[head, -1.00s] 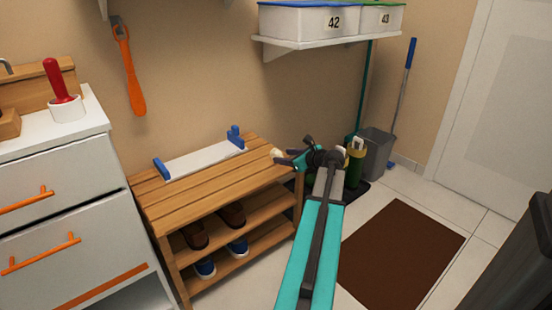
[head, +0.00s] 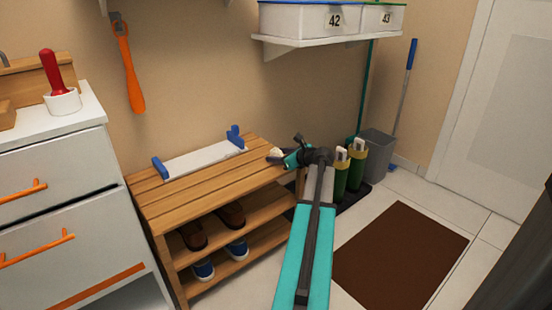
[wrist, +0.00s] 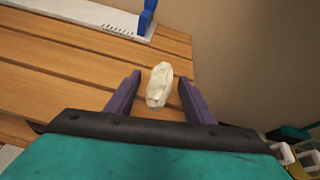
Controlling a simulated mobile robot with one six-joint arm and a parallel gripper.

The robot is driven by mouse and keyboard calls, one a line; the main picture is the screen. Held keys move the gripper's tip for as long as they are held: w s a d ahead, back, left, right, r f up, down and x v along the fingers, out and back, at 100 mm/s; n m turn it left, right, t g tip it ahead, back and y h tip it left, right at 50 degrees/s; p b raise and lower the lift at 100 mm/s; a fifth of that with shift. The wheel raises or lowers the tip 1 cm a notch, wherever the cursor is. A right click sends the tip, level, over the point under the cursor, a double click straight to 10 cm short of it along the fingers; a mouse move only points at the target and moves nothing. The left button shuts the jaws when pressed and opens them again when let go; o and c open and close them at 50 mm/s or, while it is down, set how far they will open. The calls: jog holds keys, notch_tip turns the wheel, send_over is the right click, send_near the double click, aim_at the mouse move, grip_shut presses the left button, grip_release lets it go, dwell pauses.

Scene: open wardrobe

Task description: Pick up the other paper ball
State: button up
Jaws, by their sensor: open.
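A crumpled white paper ball (wrist: 159,86) lies on the slatted wooden bench near its right end. In the wrist view it sits between and slightly beyond the tips of my gripper (wrist: 163,88), whose two purple fingers are open on either side of it. I cannot tell whether a finger touches it. In the head view the paper ball (head: 276,154) shows at the bench's right end, just left of my gripper (head: 282,156), which partly hides that area. No other paper ball is in view.
A white board with blue ends (head: 203,159) lies on the bench (head: 160,200), left of my gripper. Shoes stand on the shelves below. Green boots (head: 350,168) and a grey bin (head: 376,150) stand to the right. A brown mat (head: 400,255) lies on open floor.

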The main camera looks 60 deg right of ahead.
jog(key=shift+c, duration=0.3)
jog(key=c, duration=1)
jog(key=shift+c, duration=0.2)
jog(key=shift+r, duration=0.1)
jog(key=shift+r+p, duration=1.1)
jog(key=shift+r, duration=0.25)
jog(key=shift+r+p, duration=0.4)
jog(key=shift+r, duration=0.1)
jog(key=s+a+r+p, duration=0.1)
jog(key=s+p, duration=0.4)
jog(key=s, duration=1.1)
jog(key=shift+a, duration=0.7)
jog(key=shift+w, duration=0.1)
